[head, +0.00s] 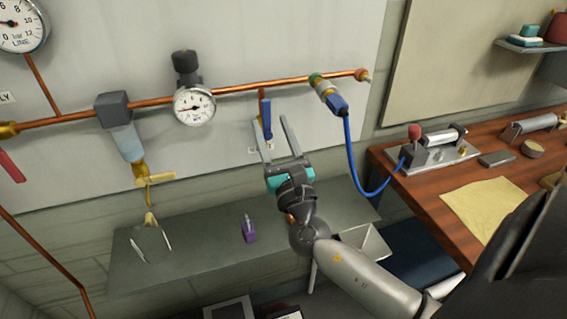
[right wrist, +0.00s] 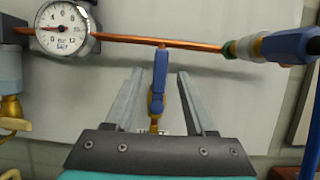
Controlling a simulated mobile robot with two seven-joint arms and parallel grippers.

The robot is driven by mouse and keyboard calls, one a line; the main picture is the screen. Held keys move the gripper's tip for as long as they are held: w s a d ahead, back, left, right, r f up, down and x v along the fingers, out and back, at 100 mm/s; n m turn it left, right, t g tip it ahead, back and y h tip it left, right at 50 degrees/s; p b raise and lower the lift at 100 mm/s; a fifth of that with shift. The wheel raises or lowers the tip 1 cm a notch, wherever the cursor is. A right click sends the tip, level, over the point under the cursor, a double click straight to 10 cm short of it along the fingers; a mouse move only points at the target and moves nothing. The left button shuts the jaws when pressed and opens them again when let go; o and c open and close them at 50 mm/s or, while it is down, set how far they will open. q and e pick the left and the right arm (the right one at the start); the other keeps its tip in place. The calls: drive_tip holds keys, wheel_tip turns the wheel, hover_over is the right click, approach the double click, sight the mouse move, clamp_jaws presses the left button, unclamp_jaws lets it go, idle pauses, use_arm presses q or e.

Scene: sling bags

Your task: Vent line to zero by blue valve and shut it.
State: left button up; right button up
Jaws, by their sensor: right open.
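The blue valve lever (head: 266,114) hangs down from the copper line (head: 240,88), with a small brass outlet under it. It also shows in the right wrist view (right wrist: 160,75), hanging nearly straight down. My right gripper (head: 271,122) is open, its fingers pointing up at the lever. In the right wrist view the fingers (right wrist: 160,73) lie on either side of the lever, with gaps on both sides; contact is not visible. The round gauge (head: 194,106) left of the valve shows its needle pointing left in the right wrist view (right wrist: 62,29). My left gripper is not in view.
A LINE gauge (head: 20,25) is at the top left. A blue hose (head: 352,160) runs from the coupling (head: 328,95) to a device (head: 430,152) on the wooden bench. A grey shelf (head: 195,255) below holds a purple bottle (head: 249,231). A yellow-handled valve (head: 153,179) hangs left.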

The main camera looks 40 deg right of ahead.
drive_tip(key=b+v, duration=0.1)
drive_tip(key=v, duration=0.6)
drive_tip(key=shift+s+b, duration=0.15)
drive_tip(key=shift+b, duration=0.15)
